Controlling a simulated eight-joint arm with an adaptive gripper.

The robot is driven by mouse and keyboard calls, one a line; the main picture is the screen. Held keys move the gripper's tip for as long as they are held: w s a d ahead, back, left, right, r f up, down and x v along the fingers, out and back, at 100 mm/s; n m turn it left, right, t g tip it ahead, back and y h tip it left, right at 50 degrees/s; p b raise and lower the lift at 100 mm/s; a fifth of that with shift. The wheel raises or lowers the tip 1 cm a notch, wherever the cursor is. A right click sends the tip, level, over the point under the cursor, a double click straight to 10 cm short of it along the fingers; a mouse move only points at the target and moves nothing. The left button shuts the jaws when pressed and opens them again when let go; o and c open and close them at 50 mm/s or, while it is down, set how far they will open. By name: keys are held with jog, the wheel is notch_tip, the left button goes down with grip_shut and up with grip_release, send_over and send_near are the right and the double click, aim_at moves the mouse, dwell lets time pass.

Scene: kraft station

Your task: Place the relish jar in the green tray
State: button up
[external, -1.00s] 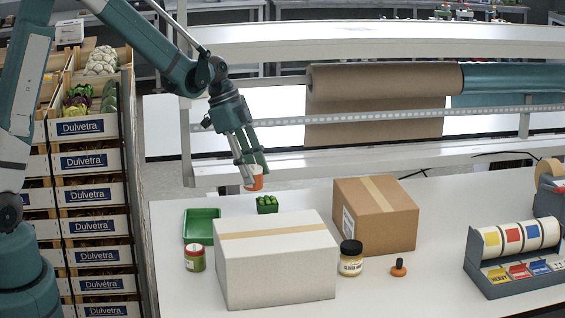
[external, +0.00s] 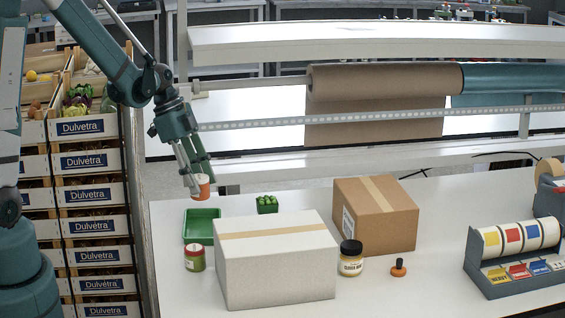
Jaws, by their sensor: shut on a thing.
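My gripper (external: 195,182) is shut on a small orange-red container (external: 202,187), held in the air above the far edge of the green tray (external: 202,226). The held container's label cannot be read. The tray lies on the white table and looks empty. A jar with a green body and a red and white top (external: 195,258) stands just in front of the tray. A dark-lidded jar with pale yellow contents (external: 351,259) stands to the right of the white box. I cannot tell from the labels which one is the relish jar.
A large white box (external: 275,262) stands right of the tray. A green basket (external: 267,205) sits behind it, with a brown box (external: 375,215) to the right. An orange stopper-like item (external: 398,267) and a label dispenser (external: 515,258) are farther right. Stacked crates (external: 95,195) stand left.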

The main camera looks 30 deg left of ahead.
aim_at(200, 199)
jog(key=shift+f, duration=2.9)
jog(key=shift+f, duration=2.1)
jog(key=shift+f, duration=0.15)
jog(key=o, duration=1)
jog(key=shift+r, duration=0.25)
